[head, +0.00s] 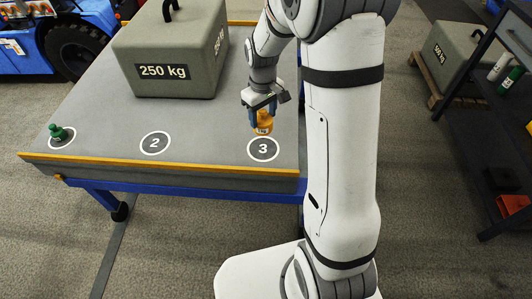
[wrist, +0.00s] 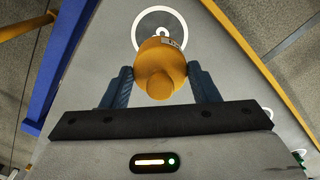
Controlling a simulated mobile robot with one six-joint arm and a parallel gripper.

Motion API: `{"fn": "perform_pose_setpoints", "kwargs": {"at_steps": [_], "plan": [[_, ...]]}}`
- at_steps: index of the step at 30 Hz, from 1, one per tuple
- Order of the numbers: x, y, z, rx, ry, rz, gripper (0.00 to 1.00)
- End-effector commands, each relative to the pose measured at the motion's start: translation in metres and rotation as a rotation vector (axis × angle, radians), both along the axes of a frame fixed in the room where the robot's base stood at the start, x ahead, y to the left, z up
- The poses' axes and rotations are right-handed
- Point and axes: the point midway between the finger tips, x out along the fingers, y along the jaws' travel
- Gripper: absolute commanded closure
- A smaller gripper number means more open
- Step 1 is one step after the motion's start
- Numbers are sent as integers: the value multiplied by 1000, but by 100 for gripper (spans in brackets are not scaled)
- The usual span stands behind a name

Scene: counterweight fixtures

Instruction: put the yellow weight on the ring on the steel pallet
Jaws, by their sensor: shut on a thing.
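The yellow weight (head: 264,126) is held between the blue fingers of my gripper (head: 262,112), upright as far as I can see. In the wrist view the weight (wrist: 160,68) sits between both fingers (wrist: 160,77). Ring 3 (head: 263,150) lies just in front of the weight in the head view, near the front edge of the grey table top (head: 205,128). In the wrist view the ring (wrist: 146,20) is partly covered by the weight. I cannot tell whether the weight touches the surface. Nothing in view is clearly a separate steel pallet.
Ring 2 (head: 155,142) is empty. A green weight (head: 58,132) stands on the leftmost ring. A large 250 kg block (head: 170,55) stands behind on the table. A 500 kg block (head: 452,55) sits on a wooden pallet (head: 428,84) at right, beside a dark shelf (head: 470,140).

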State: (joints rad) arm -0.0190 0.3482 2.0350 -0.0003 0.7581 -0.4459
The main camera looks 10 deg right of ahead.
Motion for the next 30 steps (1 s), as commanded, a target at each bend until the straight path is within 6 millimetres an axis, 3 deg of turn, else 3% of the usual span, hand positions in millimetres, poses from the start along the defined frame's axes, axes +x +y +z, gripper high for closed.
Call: {"fn": "perform_pose_setpoints", "kwargs": {"at_steps": [10, 17, 25, 30], "plan": [[0, 0, -52, 0, 1, 4, 100], [0, 1, -66, 0, -1, 4, 100], [0, 1, -97, 0, -1, 4, 100], [1, 1, -98, 0, -3, 5, 100]]}}
